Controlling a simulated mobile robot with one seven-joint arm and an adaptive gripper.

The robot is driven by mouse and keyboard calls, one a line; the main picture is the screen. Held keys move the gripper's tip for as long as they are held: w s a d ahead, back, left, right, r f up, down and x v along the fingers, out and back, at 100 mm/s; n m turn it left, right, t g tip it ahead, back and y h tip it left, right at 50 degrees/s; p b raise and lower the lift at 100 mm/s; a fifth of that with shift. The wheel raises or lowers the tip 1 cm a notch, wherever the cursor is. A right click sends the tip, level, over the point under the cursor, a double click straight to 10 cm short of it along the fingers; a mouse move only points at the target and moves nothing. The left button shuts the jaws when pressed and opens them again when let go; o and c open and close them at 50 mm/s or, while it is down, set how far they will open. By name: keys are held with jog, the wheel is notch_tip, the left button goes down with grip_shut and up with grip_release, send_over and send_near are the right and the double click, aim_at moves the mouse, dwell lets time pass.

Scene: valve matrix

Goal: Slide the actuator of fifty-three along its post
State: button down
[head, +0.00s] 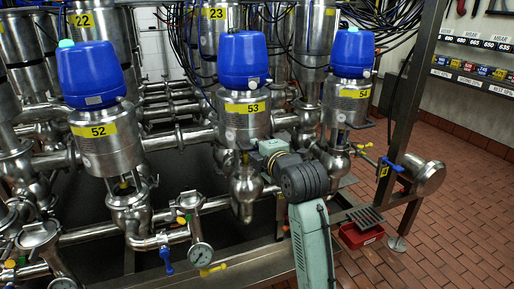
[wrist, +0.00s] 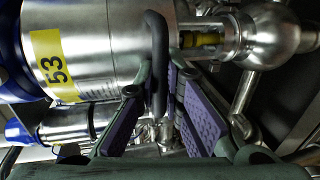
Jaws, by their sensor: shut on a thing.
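The actuator of fifty-three (head: 242,118) is a steel cylinder with a yellow "53" label and a blue cap (head: 242,60). It stands upright in the middle of the head view. In the wrist view the actuator (wrist: 108,40) lies sideways, its label at the left. A dark bar-like handle (wrist: 157,60) crosses its lower end. My gripper (wrist: 157,88), with purple pads, is shut on this handle. In the head view my gripper is just below the actuator and its fingertips are largely hidden. A yellow stem (wrist: 203,40) shows between the actuator and the round valve body (wrist: 268,35).
Actuator 52 (head: 95,135) stands to the left and actuator 54 (head: 347,105) close to the right. Steel pipes and a pressure gauge (head: 200,254) lie low in front. A frame upright (head: 408,90) and red bin (head: 360,235) are at the right, with open tiled floor beyond.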

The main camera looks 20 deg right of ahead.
notch_tip(320, 180, up, 18)
jog(key=p, duration=0.7)
jog(key=shift+f, duration=0.15)
jog(key=shift+p, duration=0.3)
jog(key=c, duration=1.8)
grip_release()
jog(key=shift+o, duration=0.6)
jog(key=shift+f, duration=0.1)
jog(key=v, duration=1.2)
